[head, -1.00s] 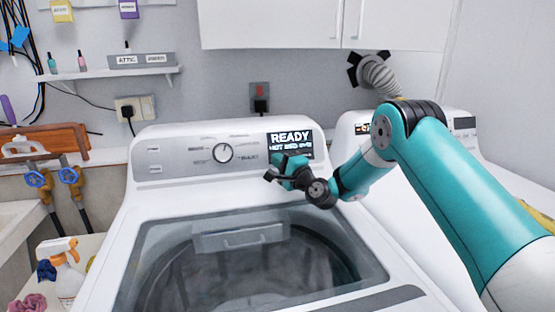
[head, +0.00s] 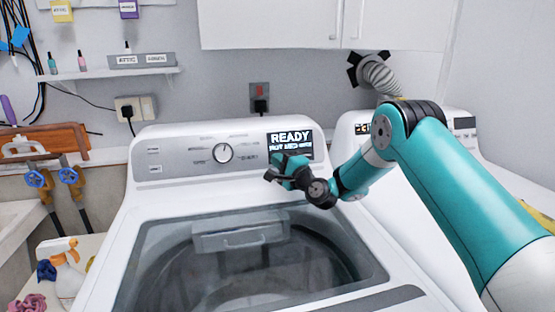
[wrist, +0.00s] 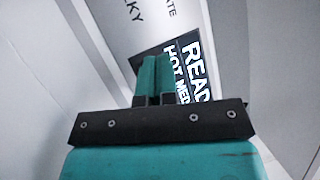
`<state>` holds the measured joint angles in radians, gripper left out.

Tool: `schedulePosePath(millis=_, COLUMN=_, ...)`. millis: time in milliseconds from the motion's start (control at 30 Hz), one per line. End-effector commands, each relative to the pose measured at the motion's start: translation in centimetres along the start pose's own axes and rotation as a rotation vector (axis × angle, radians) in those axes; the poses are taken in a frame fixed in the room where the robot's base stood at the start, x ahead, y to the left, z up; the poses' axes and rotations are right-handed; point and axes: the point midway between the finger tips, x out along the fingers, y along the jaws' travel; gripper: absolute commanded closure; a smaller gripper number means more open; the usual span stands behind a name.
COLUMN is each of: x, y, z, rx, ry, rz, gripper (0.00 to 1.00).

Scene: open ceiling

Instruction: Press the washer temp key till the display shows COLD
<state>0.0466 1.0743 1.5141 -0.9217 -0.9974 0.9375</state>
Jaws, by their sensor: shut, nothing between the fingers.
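The white washer (head: 125,215) has a grey control panel with a round dial (head: 222,153) and a dark display (head: 290,143). The display reads READY, with HOT MED and a blurred word below. My gripper (head: 273,175) is shut and empty, just in front of the panel below the display's left part.
The washer's glass lid (head: 240,265) is closed below the panel. A second white machine (head: 350,125) stands to the right behind my arm. White cabinets (head: 320,25) hang above, and a shelf (head: 110,72) is at the upper left.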

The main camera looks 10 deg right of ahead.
Motion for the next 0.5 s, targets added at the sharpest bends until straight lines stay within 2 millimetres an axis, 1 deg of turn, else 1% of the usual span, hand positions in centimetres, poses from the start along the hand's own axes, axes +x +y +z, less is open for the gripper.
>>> schedulePosePath(millis=267, x=0.63, y=0.33, z=-0.33, rx=-0.001, ry=0.000, rz=0.000, gripper=1.00)
schedulePosePath(millis=500, x=0.66, y=0.36, z=-0.35, rx=0.000, ry=0.000, rz=0.000, gripper=1.00)
